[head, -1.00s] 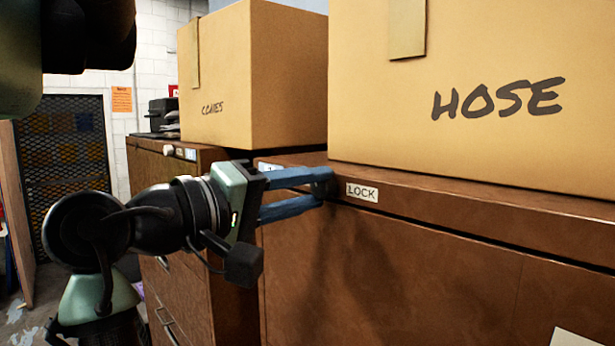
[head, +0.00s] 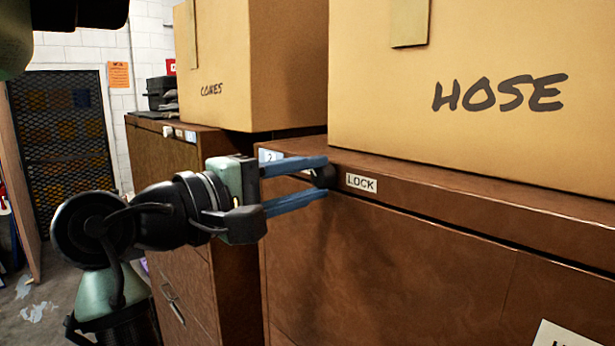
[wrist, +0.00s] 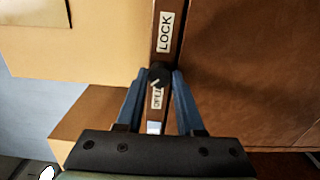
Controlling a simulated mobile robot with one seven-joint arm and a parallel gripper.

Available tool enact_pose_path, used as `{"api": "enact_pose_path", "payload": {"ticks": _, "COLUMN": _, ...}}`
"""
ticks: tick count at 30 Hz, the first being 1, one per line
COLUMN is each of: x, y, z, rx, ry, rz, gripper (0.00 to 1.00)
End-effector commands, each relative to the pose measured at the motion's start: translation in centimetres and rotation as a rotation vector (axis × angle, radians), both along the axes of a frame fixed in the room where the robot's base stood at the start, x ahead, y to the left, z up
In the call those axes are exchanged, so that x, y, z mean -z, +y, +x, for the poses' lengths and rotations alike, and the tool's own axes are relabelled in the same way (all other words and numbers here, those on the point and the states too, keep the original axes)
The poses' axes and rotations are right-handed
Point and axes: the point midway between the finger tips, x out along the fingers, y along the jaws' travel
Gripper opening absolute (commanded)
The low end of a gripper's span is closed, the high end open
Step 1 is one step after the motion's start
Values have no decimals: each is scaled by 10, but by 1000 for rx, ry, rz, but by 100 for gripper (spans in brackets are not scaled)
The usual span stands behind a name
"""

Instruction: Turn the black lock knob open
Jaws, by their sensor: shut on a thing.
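The black lock knob (head: 323,176) sits on the upper front edge of the brown cabinet (head: 420,260), just left of the white LOCK label (head: 361,183). My gripper (head: 318,178) reaches it from the left with its two blue fingers. In the wrist view the knob (wrist: 159,76) is between the fingertips (wrist: 160,80), and the LOCK label (wrist: 165,32) is just beyond it. A second small label (wrist: 156,98), partly hidden, lies between the fingers. The gripper is shut on the knob. I cannot read the knob's exact angle.
A large HOSE box (head: 480,90) stands on the cabinet top, just above the knob. Another box (head: 225,75) stands on the neighbouring cabinet (head: 165,190) at the left. A dark mesh door (head: 60,150) is farther back, with some open floor before it.

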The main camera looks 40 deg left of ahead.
Motion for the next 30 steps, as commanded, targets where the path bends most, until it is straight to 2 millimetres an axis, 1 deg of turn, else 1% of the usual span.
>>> {"api": "enact_pose_path", "payload": {"ticks": 6, "x": -1, "y": -1, "z": 0, "rx": 1, "ry": -3, "rz": 0, "gripper": 0}}
{"api": "enact_pose_path", "payload": {"ticks": 7, "x": -1, "y": -1, "z": 0, "rx": 1, "ry": -3, "rz": 0, "gripper": 40}}
{"api": "enact_pose_path", "payload": {"ticks": 11, "x": -1, "y": 0, "z": 0, "rx": 1, "ry": -2, "rz": 0, "gripper": 63}}
{"api": "enact_pose_path", "payload": {"ticks": 12, "x": -1, "y": 0, "z": 0, "rx": 1, "ry": -2, "rz": 1, "gripper": 67}}
{"api": "enact_pose_path", "payload": {"ticks": 20, "x": 0, "y": 0, "z": 0, "rx": 0, "ry": -1, "rz": 1, "gripper": 67}}
{"api": "enact_pose_path", "payload": {"ticks": 23, "x": 1, "y": 1, "z": -6, "rx": -1, "ry": -2, "rz": 2, "gripper": 67}}
{"api": "enact_pose_path", "payload": {"ticks": 26, "x": 3, "y": 3, "z": -20, "rx": -4, "ry": -3, "rz": 4, "gripper": 67}}
{"api": "enact_pose_path", "payload": {"ticks": 30, "x": 4, "y": 5, "z": -49, "rx": -5, "ry": -6, "rz": 5, "gripper": 67}}
